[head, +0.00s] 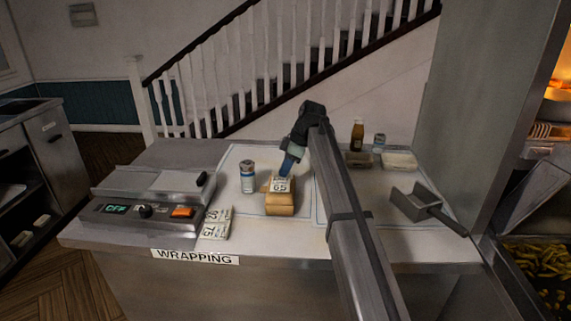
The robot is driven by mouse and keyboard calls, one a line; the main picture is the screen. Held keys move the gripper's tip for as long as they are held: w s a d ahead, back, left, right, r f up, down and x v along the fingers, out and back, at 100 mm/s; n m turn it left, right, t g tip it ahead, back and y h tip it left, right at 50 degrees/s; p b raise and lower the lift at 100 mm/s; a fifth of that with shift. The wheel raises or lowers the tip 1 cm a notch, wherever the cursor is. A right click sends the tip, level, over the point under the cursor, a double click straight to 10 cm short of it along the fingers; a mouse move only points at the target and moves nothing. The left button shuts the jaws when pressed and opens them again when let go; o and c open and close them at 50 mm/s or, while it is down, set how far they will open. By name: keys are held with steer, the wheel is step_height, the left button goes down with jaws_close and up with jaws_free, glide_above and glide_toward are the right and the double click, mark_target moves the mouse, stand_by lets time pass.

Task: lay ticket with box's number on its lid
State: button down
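A small tan box (281,208) stands on the wrapping counter near the middle of the head view. A white ticket (280,186) with dark print, which looks like "65", shows at the top of the box. I cannot tell whether it lies flat on the lid or is held just above it. My gripper (288,168), with blue fingers, points down right behind the ticket. The finger gap is too small and too hidden to read. More white tickets (215,224) with printed numbers lie on the counter to the left of the box. No number on the box itself is readable.
A white and blue can (247,177) stands left of the box. The wrapping machine (150,205) fills the counter's left side. A brown bottle (357,135), a small can (379,143) and trays (399,161) stand at back right. A metal scoop (419,203) lies right of my arm.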

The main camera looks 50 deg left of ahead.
steer(key=shift+f, duration=0.4)
steer(key=c, duration=1.3)
jaws_free()
steer(key=shift+o, duration=0.2)
steer(key=shift+r, duration=0.1)
steer(key=v, duration=1.3)
steer(key=shift+r, duration=0.35)
steer(key=shift+d+f, duration=0.1)
steer(key=shift+d, duration=0.05)
